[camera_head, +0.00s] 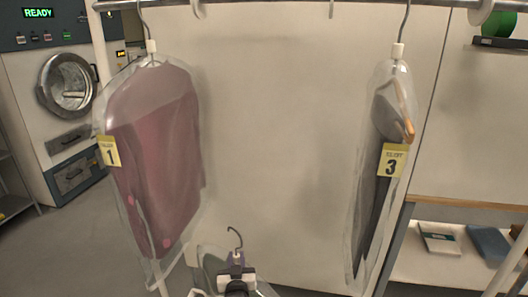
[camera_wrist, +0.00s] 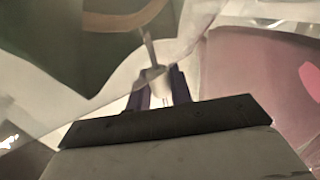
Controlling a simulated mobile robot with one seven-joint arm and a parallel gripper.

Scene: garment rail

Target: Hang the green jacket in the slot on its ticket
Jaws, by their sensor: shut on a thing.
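My gripper (camera_head: 237,262) is low in the middle of the head view, shut on the neck of a hanger (camera_head: 235,238) whose bare hook points up. The green jacket (camera_head: 211,264) in its clear cover shows only in part behind my gripper; its ticket is not visible. In the wrist view the dark green jacket (camera_wrist: 45,45) fills the upper left, and the purple fingers of my gripper (camera_wrist: 160,92) close around the hanger's pale collar (camera_wrist: 154,74). The rail (camera_head: 270,3) runs along the top, well above the hook.
A covered pink garment (camera_head: 155,150) with ticket 1 (camera_head: 109,151) hangs at left. A covered dark garment (camera_head: 372,190) with ticket 3 (camera_head: 392,161) hangs at right. The rail between them holds no garment. A shelf (camera_head: 470,203) stands at right, a washing machine (camera_head: 68,85) at far left.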

